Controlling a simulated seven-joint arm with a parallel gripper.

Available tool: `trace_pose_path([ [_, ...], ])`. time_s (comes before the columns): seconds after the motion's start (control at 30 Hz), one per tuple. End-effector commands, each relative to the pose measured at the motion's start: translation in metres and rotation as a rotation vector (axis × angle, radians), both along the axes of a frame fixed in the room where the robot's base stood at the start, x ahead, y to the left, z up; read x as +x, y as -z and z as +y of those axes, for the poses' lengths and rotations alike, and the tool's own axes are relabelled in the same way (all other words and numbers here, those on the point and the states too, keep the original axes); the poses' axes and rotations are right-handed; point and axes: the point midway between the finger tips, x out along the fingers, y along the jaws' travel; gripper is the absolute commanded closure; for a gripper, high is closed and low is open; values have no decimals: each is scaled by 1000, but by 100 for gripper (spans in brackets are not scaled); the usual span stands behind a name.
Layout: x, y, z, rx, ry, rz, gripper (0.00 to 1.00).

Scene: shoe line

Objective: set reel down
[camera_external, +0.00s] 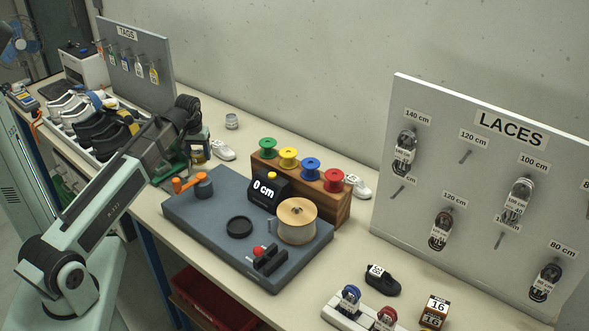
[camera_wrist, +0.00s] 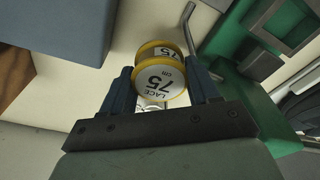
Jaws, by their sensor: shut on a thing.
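A yellow-rimmed reel with a white label reading LACE 75 cm (camera_wrist: 160,78) is between my gripper's fingers (camera_wrist: 163,88) in the wrist view. My gripper is shut on it, one dark finger on each side. In the external view my gripper (camera_external: 197,146) is low over the bench, behind the left corner of the blue-grey machine base, and the reel (camera_external: 198,156) shows only as a small pale and yellow patch. I cannot tell whether the reel touches the bench (camera_external: 150,205).
A green fixture (camera_wrist: 252,60) stands close on the right in the wrist view. The blue-grey machine base (camera_external: 190,218) bears an orange crank and a pale spool. White shoes (camera_external: 222,151) and a wooden rack of coloured spools (camera_external: 320,192) stand nearby.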

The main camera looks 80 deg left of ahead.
Motion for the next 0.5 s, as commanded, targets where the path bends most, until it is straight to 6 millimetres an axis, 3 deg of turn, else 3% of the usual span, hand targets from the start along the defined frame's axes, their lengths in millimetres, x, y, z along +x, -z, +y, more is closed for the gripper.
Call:
trace_pose_path([
  [0.2,1,-30,1,2,0,-1,75],
  [0.37,3,-42,2,0,1,0,75],
  [0.5,25,-49,10,0,3,0,75],
])
